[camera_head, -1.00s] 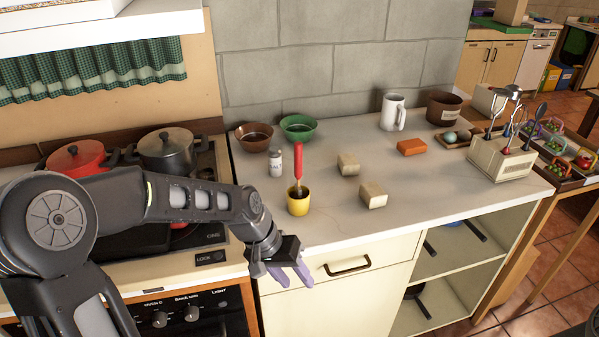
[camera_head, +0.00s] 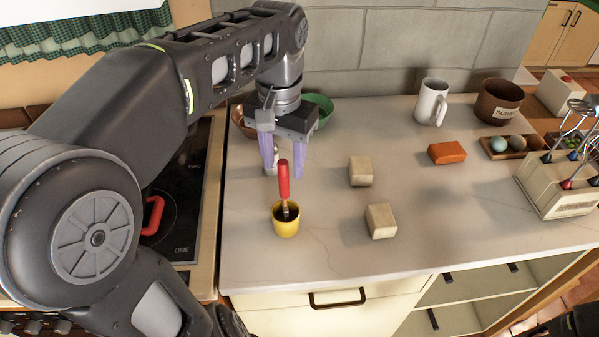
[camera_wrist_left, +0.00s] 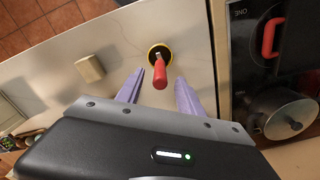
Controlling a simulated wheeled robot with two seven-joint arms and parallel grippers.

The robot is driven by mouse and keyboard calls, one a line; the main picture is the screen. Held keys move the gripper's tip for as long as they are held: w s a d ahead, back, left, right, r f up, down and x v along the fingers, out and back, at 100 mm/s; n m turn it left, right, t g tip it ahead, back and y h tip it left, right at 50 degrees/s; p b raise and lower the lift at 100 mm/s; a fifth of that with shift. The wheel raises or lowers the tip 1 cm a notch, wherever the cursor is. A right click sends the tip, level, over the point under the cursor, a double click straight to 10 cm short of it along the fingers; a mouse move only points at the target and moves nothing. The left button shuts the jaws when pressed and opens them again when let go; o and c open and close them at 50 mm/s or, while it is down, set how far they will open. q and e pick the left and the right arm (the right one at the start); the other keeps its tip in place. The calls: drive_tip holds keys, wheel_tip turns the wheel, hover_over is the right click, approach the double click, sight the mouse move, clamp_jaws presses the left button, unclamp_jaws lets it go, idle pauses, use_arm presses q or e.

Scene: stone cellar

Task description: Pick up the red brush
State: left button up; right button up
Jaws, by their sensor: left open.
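The red brush (camera_head: 284,180) stands upright, handle up, in a small yellow pot (camera_head: 286,226) near the left part of the counter. My left gripper (camera_head: 284,172) is open and points down, its purple fingers behind the brush in the head view. In the left wrist view the red brush (camera_wrist_left: 160,73) and yellow pot (camera_wrist_left: 165,48) show beyond and between the open fingers (camera_wrist_left: 157,92). The gripper appears apart from the brush.
Two beige blocks (camera_head: 360,171) (camera_head: 381,221) lie right of the pot. A green bowl (camera_head: 321,108) and a brown bowl are partly hidden behind my gripper. A white mug (camera_head: 431,102), orange block (camera_head: 446,153) and utensil holder (camera_head: 556,187) stand farther right. The stove (camera_head: 183,215) is left.

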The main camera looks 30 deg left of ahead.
sight(284, 189)
use_arm(q)
drive_tip(key=shift+s, duration=0.1)
drive_tip(key=shift+f, duration=1.25)
drive_tip(key=shift+f+p, duration=0.6)
drive_tip(key=shift+f, duration=2.05)
clamp_jaws()
